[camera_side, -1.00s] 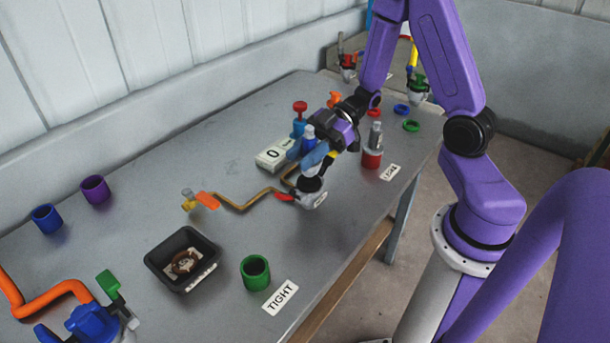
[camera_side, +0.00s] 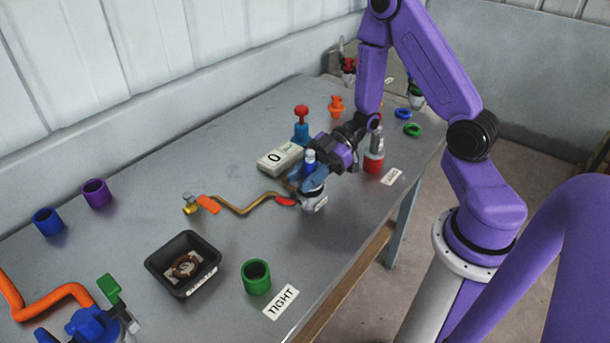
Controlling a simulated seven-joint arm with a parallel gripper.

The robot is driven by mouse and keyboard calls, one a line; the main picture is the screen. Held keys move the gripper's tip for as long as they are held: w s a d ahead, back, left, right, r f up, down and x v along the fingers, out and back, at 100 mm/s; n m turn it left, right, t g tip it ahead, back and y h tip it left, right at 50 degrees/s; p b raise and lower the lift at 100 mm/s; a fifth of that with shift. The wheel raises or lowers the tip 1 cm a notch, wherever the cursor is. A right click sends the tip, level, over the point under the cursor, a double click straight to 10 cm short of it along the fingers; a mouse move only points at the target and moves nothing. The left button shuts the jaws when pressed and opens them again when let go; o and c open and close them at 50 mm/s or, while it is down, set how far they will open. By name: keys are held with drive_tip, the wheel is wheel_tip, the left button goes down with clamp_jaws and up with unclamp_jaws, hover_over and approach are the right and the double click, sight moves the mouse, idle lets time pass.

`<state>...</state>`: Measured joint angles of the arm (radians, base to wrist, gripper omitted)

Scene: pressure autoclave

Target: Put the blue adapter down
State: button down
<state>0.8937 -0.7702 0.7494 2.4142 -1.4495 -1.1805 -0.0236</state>
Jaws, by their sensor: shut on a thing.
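The blue adapter (camera_side: 309,167), a small blue piece with a grey top, stands upright at my gripper (camera_side: 311,183). My gripper is shut on it, low over the right end of the brass pipe (camera_side: 250,206). A pale grey fitting (camera_side: 316,205) with a red lever (camera_side: 285,201) is at that pipe end, just below the fingers. The fingers hide the adapter's lower part and the fitting's top. I cannot tell whether the adapter touches the fitting.
A white box marked 0 (camera_side: 280,158) lies close behind my gripper. A red-topped blue part (camera_side: 301,125) and a red cylinder (camera_side: 373,161) stand nearby. A black tray (camera_side: 157,270) and green cup (camera_side: 256,280) are toward the front.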

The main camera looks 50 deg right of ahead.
drive_tip(key=shift+f, duration=0.25)
drive_tip(key=c, duration=0.8)
unclamp_jaws()
drive_tip(key=shift+o, duration=0.2)
drive_tip(key=shift+r, duration=0.25)
drive_tip(key=v, duration=0.7)
drive_tip(key=shift+d, duration=0.25)
drive_tip(key=shift+r, duration=0.15)
drive_tip(key=shift+r, duration=0.1)
